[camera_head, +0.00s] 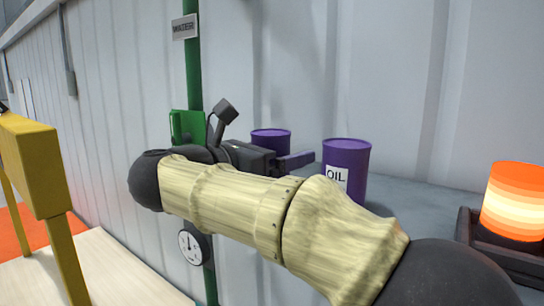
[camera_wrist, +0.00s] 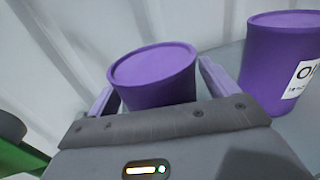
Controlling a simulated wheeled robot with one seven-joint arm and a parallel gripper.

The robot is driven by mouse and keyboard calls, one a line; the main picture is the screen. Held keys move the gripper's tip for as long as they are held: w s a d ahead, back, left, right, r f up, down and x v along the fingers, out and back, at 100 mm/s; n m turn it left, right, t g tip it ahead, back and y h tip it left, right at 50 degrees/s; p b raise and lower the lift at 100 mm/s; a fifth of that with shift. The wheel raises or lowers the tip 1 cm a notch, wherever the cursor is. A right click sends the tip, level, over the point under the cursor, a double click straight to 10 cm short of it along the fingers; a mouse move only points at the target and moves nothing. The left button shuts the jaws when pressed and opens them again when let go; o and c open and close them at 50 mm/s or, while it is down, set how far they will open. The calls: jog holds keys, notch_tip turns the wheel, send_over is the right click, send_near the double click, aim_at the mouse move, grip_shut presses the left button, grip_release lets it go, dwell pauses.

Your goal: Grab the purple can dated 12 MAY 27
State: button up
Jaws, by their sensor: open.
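Two purple cans stand by the wall. The left can (camera_head: 271,135) is partly hidden behind my gripper (camera_head: 290,160) in the head view. In the wrist view this can (camera_wrist: 152,78) lies between my gripper's two open fingers (camera_wrist: 157,80), with its lower part hidden by the gripper body. No label shows on its visible side. I cannot tell whether the fingers touch it. The right can (camera_head: 346,155) has a white label reading OIL. It also shows in the wrist view (camera_wrist: 268,65), outside the right finger, with a small second label line I cannot read.
The cans stand on a grey surface (camera_head: 425,200) against a white ribbed wall. A glowing orange cylinder (camera_head: 515,202) sits in a dark tray at right. A green pipe (camera_head: 192,75) with a WATER sign and a gauge (camera_head: 192,247) runs left of the cans. A yellow frame (camera_head: 40,165) stands far left.

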jog(key=shift+d, duration=0.1)
jog(key=shift+c, duration=0.3)
jog(key=shift+w, duration=0.1)
jog(key=c, duration=0.7)
jog(key=shift+s+r, duration=0.1)
jog(key=shift+s, duration=0.1)
jog(key=c, duration=0.6)
jog(key=shift+o, duration=0.2)
jog(key=shift+w+r, duration=0.1)
jog(key=shift+r, duration=0.05)
jog(key=shift+r+b, duration=0.65)
jog(key=shift+r, duration=4.15)
